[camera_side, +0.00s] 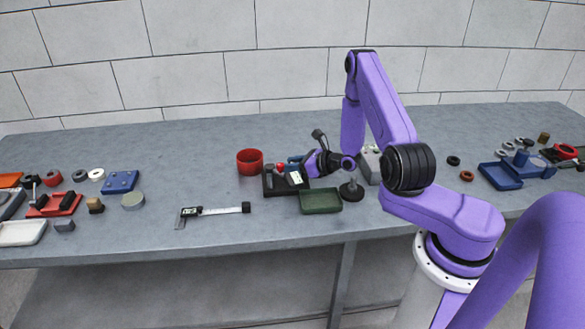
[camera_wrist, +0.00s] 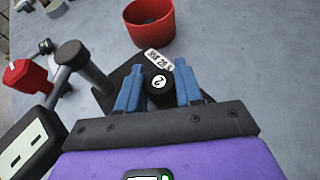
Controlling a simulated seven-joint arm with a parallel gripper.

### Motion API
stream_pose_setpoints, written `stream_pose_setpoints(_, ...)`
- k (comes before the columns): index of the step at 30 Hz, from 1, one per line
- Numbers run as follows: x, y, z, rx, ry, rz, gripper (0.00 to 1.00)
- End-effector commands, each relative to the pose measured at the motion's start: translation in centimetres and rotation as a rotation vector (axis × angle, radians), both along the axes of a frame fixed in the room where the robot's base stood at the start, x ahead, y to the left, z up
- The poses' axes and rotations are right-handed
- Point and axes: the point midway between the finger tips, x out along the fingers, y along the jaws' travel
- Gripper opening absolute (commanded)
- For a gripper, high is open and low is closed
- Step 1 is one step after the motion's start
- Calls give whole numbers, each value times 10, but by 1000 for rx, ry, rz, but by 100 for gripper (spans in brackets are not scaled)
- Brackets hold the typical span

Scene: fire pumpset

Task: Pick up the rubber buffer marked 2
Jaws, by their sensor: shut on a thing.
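The rubber buffer marked 2 (camera_wrist: 159,88) is a short black cylinder with a white disc and a black 2 on its top. In the wrist view it sits between the two blue fingers of my gripper (camera_wrist: 158,92), which are shut on it. A black base with a white label (camera_wrist: 158,61) lies just beyond it. In the side view my gripper (camera_side: 294,162) is low over the black tray (camera_side: 270,192). The buffer cannot be made out there, and I cannot tell whether it is clear of the tray.
A red cup (camera_side: 250,162) stands behind and left of the black tray. A green tray (camera_side: 320,202) lies in front, and a caliper (camera_side: 212,210) lies to the left. Grey and red posts (camera_wrist: 82,66) rise close left of my fingers in the wrist view.

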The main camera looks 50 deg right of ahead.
Motion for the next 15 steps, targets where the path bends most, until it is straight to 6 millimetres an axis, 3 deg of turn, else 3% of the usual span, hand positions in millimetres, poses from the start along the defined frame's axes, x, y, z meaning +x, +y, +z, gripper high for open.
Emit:
stream_pose_setpoints(5, -2, 1, 24, -1, -2, -1, 2)
stream_pose_setpoints(15, -56, 16, 83, 0, 0, -5, 2)
